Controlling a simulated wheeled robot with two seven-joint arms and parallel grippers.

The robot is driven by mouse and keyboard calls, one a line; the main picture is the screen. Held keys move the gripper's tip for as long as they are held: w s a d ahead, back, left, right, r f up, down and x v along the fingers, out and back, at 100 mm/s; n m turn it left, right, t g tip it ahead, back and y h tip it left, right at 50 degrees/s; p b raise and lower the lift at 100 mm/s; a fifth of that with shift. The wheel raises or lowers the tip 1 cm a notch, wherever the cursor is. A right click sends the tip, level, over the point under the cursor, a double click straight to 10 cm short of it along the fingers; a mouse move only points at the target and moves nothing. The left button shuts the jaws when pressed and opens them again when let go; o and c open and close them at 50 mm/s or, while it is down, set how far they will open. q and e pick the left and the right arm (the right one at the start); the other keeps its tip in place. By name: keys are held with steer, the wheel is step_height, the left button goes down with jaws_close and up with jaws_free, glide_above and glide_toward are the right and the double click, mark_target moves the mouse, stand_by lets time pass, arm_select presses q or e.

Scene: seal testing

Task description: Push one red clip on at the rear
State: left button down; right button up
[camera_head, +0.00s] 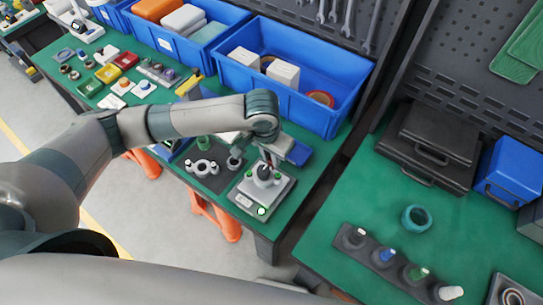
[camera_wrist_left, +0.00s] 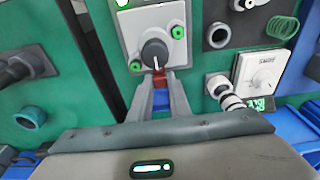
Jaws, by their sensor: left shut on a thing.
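My left gripper (camera_head: 267,158) reaches down over the rear side of a small grey test unit (camera_head: 244,203), its fingers mostly hidden by the wrist. In the left wrist view my gripper (camera_wrist_left: 161,82) is shut on a small red clip (camera_wrist_left: 160,76). The clip is right beside the black-topped fitting (camera_wrist_left: 154,52) on the test unit (camera_wrist_left: 125,22); whether it is seated on the fitting I cannot tell. The fitting (camera_head: 264,171) also shows in the head view. Green lights glow on the unit's face. My right gripper is not in view.
A dark plate with a grey flanged part (camera_head: 202,167) is left of the unit. A blue bin (camera_head: 258,83) with white boxes stands behind.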

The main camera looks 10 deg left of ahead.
mark_target(271, 164)
arm_select(q)
steer(key=shift+p, duration=0.65)
stand_by(0.7)
steer(key=shift+f, duration=0.2)
stand_by(0.9)
steer(key=shift+f, duration=1.45)
stand_by(0.7)
steer(key=c, duration=1.6)
jaws_free()
steer(key=shift+o, duration=0.2)
steer(key=shift+s, duration=0.1)
steer(key=shift+r, duration=0.1)
